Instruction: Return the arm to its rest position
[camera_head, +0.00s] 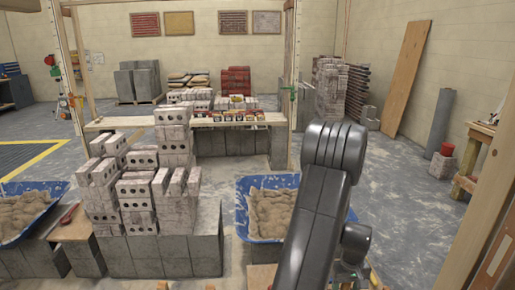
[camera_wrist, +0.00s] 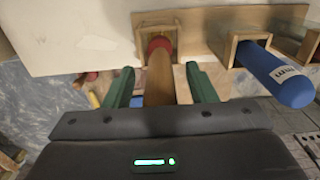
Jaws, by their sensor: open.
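My gripper (camera_wrist: 160,72) shows in the wrist view with its two green fingers spread apart, open. A wooden handle (camera_wrist: 159,80) with a red end shows in the gap between the fingers, with a gap to each finger. I cannot tell how far it is from them in depth. Its red end sits at a small wooden holder (camera_wrist: 141,24). In the head view my dark arm rises from the bottom centre and bends near the middle of the picture; the gripper itself cannot be made out there.
A blue cylinder (camera_wrist: 275,74) sits in another wooden holder to the right of the fingers. In the head view, mortar tubs (camera_head: 244,219) (camera_head: 14,236) flank stacked bricks (camera_head: 135,205) on grey blocks. A plank bench (camera_head: 215,122) stands behind. Open floor (camera_head: 410,195) lies right of my arm.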

